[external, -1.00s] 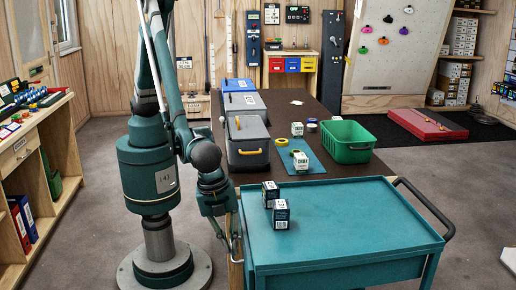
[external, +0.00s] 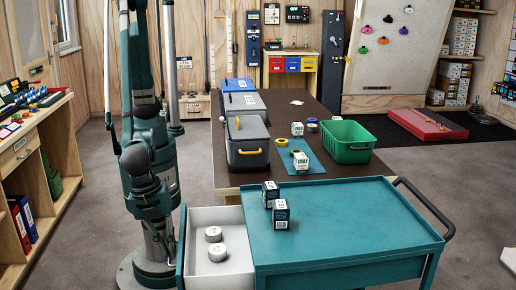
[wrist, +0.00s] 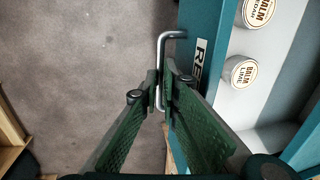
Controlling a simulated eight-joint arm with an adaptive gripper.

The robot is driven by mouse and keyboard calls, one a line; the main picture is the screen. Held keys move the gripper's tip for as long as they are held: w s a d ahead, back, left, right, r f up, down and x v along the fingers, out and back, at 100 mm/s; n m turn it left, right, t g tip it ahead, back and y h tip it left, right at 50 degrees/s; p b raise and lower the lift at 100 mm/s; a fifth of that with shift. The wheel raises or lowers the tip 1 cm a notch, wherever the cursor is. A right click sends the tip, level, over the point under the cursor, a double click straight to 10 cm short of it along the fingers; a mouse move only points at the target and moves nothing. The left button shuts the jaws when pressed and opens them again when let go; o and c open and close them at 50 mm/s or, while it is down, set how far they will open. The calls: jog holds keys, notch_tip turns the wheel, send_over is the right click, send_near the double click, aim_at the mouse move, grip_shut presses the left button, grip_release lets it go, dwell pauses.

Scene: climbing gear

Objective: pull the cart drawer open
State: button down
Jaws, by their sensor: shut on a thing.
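The teal cart (external: 345,225) stands at the front right. Its drawer (external: 236,272) sticks out on the left side, with a pale inside holding two round white tins (external: 216,252). In the wrist view the drawer's teal front (wrist: 198,60) carries a metal bar handle (wrist: 160,65) and a partly hidden label. My gripper (wrist: 161,92) is shut on the handle, one green finger on each side of it. In the external view my arm hangs down left of the drawer, and the gripper's fingertips are hidden there.
Two small boxes (external: 276,208) stand on the cart top's left part. Behind the cart is a dark table with a green basket (external: 347,142) and a grey lidded box (external: 247,150). A wooden shelf (external: 40,170) stands at the left. Grey floor lies between shelf and arm.

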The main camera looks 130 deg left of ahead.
jog(key=s+d, duration=0.6)
jog(key=shift+s+d, duration=0.4)
jog(key=c, duration=2.9)
grip_release()
jog(key=shift+o, duration=0.2)
jog(key=shift+r, duration=0.15)
notch_tip(320, 180, up, 12)
jog(key=s+d, duration=0.1)
jog(key=shift+s+d+f, duration=0.25)
